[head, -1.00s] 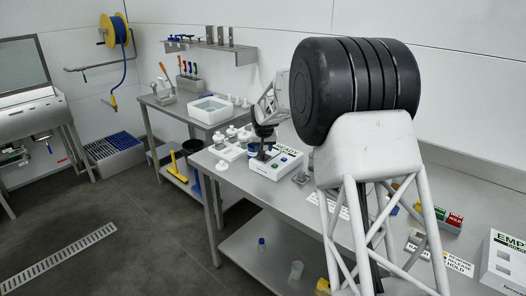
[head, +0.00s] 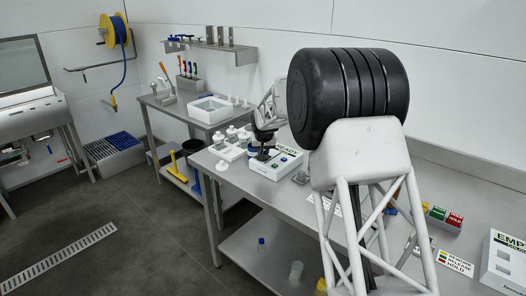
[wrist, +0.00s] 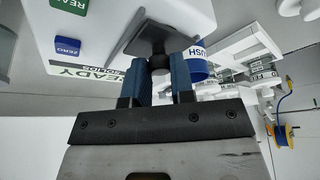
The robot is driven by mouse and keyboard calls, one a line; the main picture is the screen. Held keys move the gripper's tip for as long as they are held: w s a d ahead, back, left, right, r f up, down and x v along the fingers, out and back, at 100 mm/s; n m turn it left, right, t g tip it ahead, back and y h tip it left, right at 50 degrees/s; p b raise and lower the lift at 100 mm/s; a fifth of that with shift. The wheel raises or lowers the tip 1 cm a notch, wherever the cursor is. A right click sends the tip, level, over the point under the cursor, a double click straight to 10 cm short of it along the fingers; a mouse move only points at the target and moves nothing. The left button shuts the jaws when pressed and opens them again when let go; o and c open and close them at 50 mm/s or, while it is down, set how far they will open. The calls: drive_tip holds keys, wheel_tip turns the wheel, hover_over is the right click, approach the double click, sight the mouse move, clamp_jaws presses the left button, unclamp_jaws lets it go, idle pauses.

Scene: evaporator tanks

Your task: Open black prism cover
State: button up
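The white instrument marked READY (head: 284,168) stands on the bench with green and blue buttons; its corner also shows in the wrist view (wrist: 100,30). Its black prism cover (wrist: 150,36) is a dark plate with a small round knob at the near end. In the head view the cover is small and partly hidden by my gripper (head: 264,140). In the wrist view my gripper (wrist: 160,68) has its two blue fingers on either side of the knob, with a gap between them. Whether the fingers press on the knob is not clear.
A blue-and-white container (wrist: 198,62) with lettering ending in USH stands close beside the right finger. White-lidded jars (head: 232,135) stand left of the instrument. Colored HOLD blocks (head: 441,217) and a white box marked EMP (head: 504,262) are at the right.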

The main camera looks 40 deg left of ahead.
clamp_jaws()
drive_tip(key=shift+w, duration=2.85)
drive_tip(key=o, duration=0.8)
unclamp_jaws()
drive_tip(key=shift+c, duration=0.2)
drive_tip(key=shift+r, duration=0.1)
drive_tip(key=v, duration=0.7)
drive_tip(key=shift+r, duration=0.25)
drive_tip(key=shift+s+d, duration=0.1)
drive_tip(key=shift+d, duration=0.1)
